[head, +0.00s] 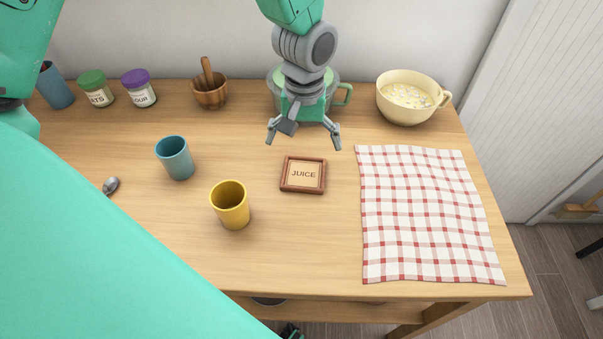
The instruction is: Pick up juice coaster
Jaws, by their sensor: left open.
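The juice coaster (303,175) is a square brown wooden piece with a raised rim and the word JUICE on its pale centre. It lies flat near the middle of the wooden table. My left gripper (304,145) is open and empty, its fingers spread and pointing down. In the picture it is just beyond the coaster, apart from it. The coaster's top is fully in view. My right gripper does not show clearly.
A yellow cup (231,206) and a blue cup (175,159) stand left of the coaster. A checked cloth (425,215) lies right.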

